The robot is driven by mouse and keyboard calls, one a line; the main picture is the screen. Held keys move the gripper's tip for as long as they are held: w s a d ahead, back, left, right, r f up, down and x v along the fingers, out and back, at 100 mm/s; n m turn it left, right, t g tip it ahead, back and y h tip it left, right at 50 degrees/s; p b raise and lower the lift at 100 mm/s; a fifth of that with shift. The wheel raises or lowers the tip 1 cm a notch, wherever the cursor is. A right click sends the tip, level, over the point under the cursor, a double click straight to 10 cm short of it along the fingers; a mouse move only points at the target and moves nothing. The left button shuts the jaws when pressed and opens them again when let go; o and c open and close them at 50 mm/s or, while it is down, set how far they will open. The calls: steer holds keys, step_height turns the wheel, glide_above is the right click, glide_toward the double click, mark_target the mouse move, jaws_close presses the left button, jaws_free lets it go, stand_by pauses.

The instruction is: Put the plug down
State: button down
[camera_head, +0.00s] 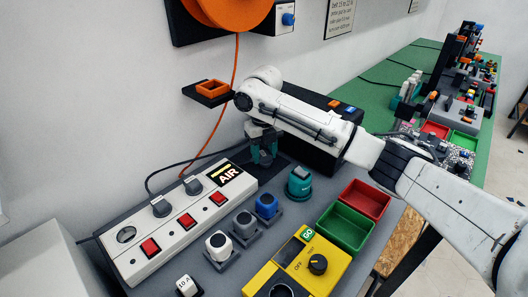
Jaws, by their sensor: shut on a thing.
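My gripper (264,153) points down at the end of my white arm, just to the right of the power strip's far end. Its dark jaws with teal parts are shut on the plug, which is mostly hidden between them; its shape and colour are hard to tell. The gripper is low over a dark area of the grey bench (225,278). I cannot tell whether the plug touches the surface.
The white strip (150,244) labelled AIR has red switches and grey plugs. Blue (266,205), grey (245,222) and white (219,245) pieces stand in holders. A teal piece (299,182), green tray (344,229), red tray (365,199) and yellow box (308,267) are nearby.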

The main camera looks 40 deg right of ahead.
mark_target(264, 153)
steer(key=shift+f, duration=0.2)
steer(key=shift+f, duration=0.1)
steer(key=c, duration=0.6)
jaws_free()
steer(key=shift+o, duration=0.2)
step_height(264, 153, up, 12)
steer(key=shift+s, duration=0.1)
stand_by(0.4)
